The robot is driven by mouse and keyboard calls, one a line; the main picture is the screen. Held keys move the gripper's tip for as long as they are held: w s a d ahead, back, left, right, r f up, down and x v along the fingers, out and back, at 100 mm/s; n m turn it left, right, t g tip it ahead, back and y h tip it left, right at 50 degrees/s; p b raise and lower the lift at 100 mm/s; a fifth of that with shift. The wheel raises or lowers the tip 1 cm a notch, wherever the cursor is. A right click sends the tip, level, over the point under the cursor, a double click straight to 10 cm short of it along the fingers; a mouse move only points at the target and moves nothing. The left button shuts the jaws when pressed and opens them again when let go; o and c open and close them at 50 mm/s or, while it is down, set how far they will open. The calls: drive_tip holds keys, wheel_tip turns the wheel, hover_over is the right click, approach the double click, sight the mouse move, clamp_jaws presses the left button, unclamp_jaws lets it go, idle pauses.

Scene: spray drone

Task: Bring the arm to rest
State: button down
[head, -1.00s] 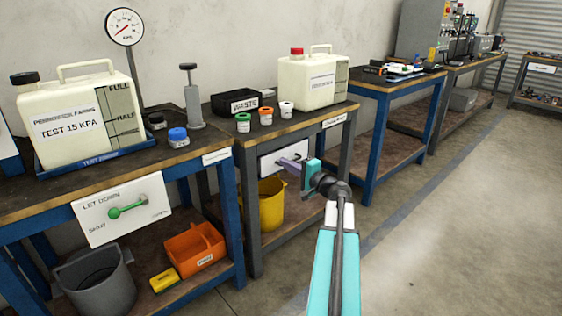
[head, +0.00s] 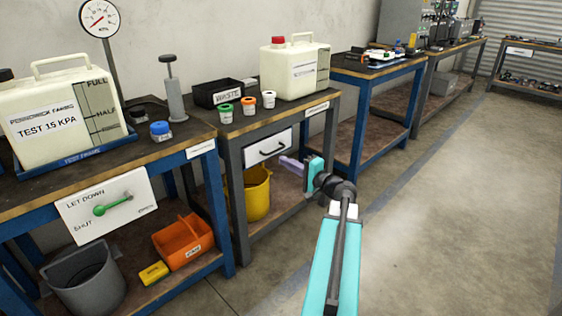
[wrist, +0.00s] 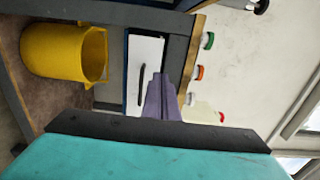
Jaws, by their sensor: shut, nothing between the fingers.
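My gripper (head: 288,163) is at the end of my teal arm, in front of the second bench. Its purple fingers are shut with nothing between them. They also show in the wrist view (wrist: 161,98), pointing toward the bench with the drawer. In the head view the fingertips are in front of and below the white drawer front (head: 267,147) with its dark handle. I see a gap between them and the bench in the picture, but its depth is hard to judge.
The yellow bucket (head: 257,194) stands on the shelf under the second bench. The bench top holds a white jug (head: 292,68), a black waste bin (head: 212,94) and small capped bottles. A blue-framed bench (head: 372,68) stands beyond. Open concrete floor (head: 460,200) lies to the right.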

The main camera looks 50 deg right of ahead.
drive_tip(key=w+a+f+n+g+y+p, duration=0.1)
drive_tip(key=w+a+y+p, duration=0.25)
drive_tip(key=w+a, duration=0.45)
drive_tip(key=w+a+f+n+g+y+p, duration=0.15)
drive_tip(key=w+a+p, duration=0.35)
drive_tip(key=a, duration=0.7)
drive_tip(key=s+a+f+n+g+y+p, duration=0.1)
drive_tip(key=a+f+n+g+y+p, duration=0.25)
drive_tip(key=a, duration=0.95)
drive_tip(key=a+f+n+g+y+p, duration=0.15)
drive_tip(key=a+f+p, duration=0.4)
drive_tip(key=a, duration=0.75)
drive_tip(key=s+a+f+n+g+h+p, duration=0.1)
drive_tip(key=s+a+f+n+g+p, duration=0.25)
drive_tip(key=s+a+f+g, duration=0.45)
drive_tip(key=s+a+f+n+g+p, duration=0.3)
drive_tip(key=s+a+f+p, duration=0.15)
drive_tip(key=s+a, duration=0.75)
drive_tip(key=s+d+f+n+g+h+p, duration=0.1)
drive_tip(key=s+d+n+g+h, duration=0.15)
drive_tip(key=s, duration=0.35)
drive_tip(key=s+d+f+n+g+h+p, duration=0.1)
drive_tip(key=s+d+h+p, duration=0.15)
drive_tip(key=s, duration=0.45)
drive_tip(key=s+d+n+g+h+b, duration=0.1)
drive_tip(key=s+d+h, duration=0.1)
drive_tip(key=d, duration=0.6)
drive_tip(key=shift+s+f+h, duration=0.4)
drive_tip(key=shift+s+f, duration=0.05)
drive_tip(key=shift+s, duration=0.4)
